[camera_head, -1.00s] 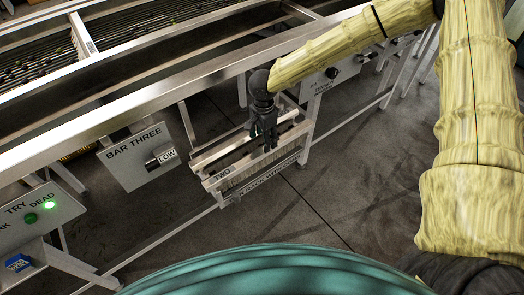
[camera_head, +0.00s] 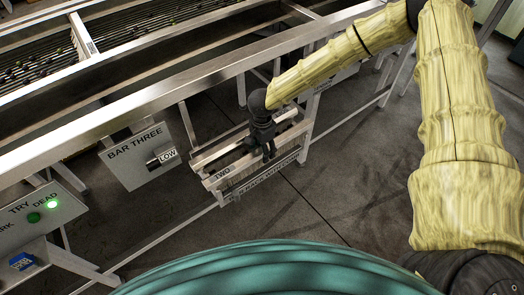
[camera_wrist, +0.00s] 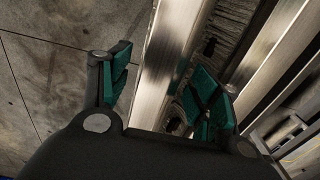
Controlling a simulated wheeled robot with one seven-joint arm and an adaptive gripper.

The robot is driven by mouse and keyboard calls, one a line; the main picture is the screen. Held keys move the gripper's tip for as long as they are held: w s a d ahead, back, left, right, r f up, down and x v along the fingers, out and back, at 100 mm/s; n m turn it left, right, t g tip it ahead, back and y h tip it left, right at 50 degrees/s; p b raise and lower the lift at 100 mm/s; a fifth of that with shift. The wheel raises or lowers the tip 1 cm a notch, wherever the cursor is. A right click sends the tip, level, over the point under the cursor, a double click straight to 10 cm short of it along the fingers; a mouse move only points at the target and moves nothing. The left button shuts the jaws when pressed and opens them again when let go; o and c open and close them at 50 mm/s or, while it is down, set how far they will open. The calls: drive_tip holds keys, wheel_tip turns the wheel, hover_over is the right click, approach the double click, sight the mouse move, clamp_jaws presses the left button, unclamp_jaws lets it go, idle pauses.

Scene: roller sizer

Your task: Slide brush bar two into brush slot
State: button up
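A metal bar (camera_head: 224,173) marked TWO, which I take to be brush bar two, lies in the brush rack (camera_head: 236,193) below the sizer. Pale bristles show under it. My gripper (camera_head: 267,155) points down over the rack, right of the TWO label. In the wrist view my gripper (camera_wrist: 165,98) has its teal finger pads spread apart. A shiny metal bar (camera_wrist: 170,50) runs between and beyond them, with dark bristles (camera_wrist: 212,28) to its right. I cannot tell whether the fingers touch the bar. I cannot make out the brush slot.
A BAR THREE panel (camera_head: 140,157) with a LOW tag hangs left of the rack. A TRY panel (camera_head: 38,212) with a lit green DEAD lamp stands at lower left. The sizer's long rail (camera_head: 150,103) crosses above. The floor (camera_head: 325,195) right of the rack is clear.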

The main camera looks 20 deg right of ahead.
clamp_jaws()
drive_tip(key=shift+r, duration=0.15)
drive_tip(key=shift+r, duration=0.65)
wheel_tip(320, 180, up, 2)
drive_tip(key=shift+s+a+b, duration=0.15)
drive_tip(key=shift+b, duration=0.45)
drive_tip(key=s+a+b, duration=0.1)
drive_tip(key=s+a, duration=0.3)
drive_tip(key=s, duration=0.2)
drive_tip(key=s+a+r+b, duration=0.1)
drive_tip(key=s+a, duration=0.3)
drive_tip(key=s, duration=0.3)
drive_tip(key=shift+s+r+b, duration=0.2)
drive_tip(key=shift+r+b, duration=0.05)
drive_tip(key=shift+b, duration=0.15)
